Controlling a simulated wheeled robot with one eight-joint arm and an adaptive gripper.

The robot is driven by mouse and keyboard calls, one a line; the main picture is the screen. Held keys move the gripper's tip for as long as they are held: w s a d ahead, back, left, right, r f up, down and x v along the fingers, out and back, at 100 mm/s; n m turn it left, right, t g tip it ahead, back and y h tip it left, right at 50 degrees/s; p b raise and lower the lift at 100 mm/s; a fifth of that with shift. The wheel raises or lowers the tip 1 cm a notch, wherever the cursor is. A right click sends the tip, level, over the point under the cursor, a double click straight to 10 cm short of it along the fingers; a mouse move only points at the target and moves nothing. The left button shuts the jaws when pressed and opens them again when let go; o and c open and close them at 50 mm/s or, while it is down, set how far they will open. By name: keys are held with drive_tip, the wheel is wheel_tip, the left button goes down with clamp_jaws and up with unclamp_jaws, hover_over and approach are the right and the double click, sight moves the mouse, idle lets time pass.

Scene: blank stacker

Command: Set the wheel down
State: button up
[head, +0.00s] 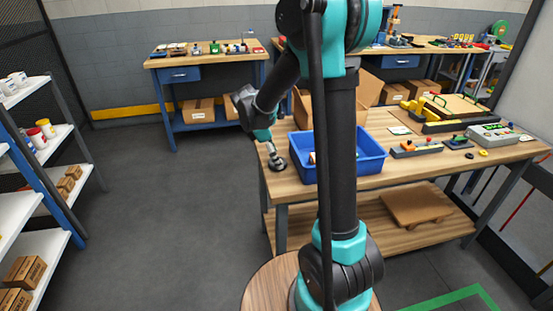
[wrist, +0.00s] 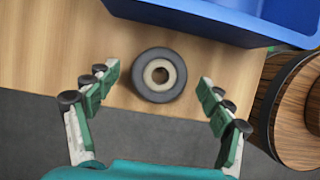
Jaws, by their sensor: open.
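The wheel (wrist: 143,81) is a dark grey ring with a pale hub and a hole in its middle. In the wrist view it lies flat on the wooden tabletop (wrist: 40,50), close to the table's front edge. My gripper (wrist: 158,85) is open, with one finger on each side of the wheel and a clear gap to both. In the head view my gripper (head: 268,143) is above the left end of the table. A small grey object (head: 277,163), which looks like the wheel, is on the wood below it.
A blue bin (wrist: 235,22) stands right behind the wheel and also shows in the head view (head: 372,165). An open cardboard box (head: 302,110) is behind the bin. Fixtures and a control box (head: 492,136) fill the table's right side.

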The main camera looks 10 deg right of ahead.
drive_tip(key=v, duration=1)
drive_tip(key=shift+r, duration=0.2)
drive_tip(key=shift+o, duration=0.5)
drive_tip(key=shift+s+a+r, duration=0.1)
drive_tip(key=shift+a+r, duration=0.1)
drive_tip(key=shift+r, duration=0.15)
drive_tip(key=m, duration=0.7)
drive_tip(key=m+t, duration=0.2)
drive_tip(key=m, duration=2.3)
hover_over(271, 165)
drive_tip(key=shift+h, duration=0.4)
wheel_tip(271, 165, down, 7)
drive_tip(key=shift+r, duration=0.15)
drive_tip(key=shift+n+t, duration=0.3)
drive_tip(key=shift+a+x, duration=0.1)
drive_tip(key=shift+x, duration=1.25)
drive_tip(key=shift+a+x, duration=0.15)
drive_tip(key=shift+x, duration=1.25)
drive_tip(key=c, duration=1.4)
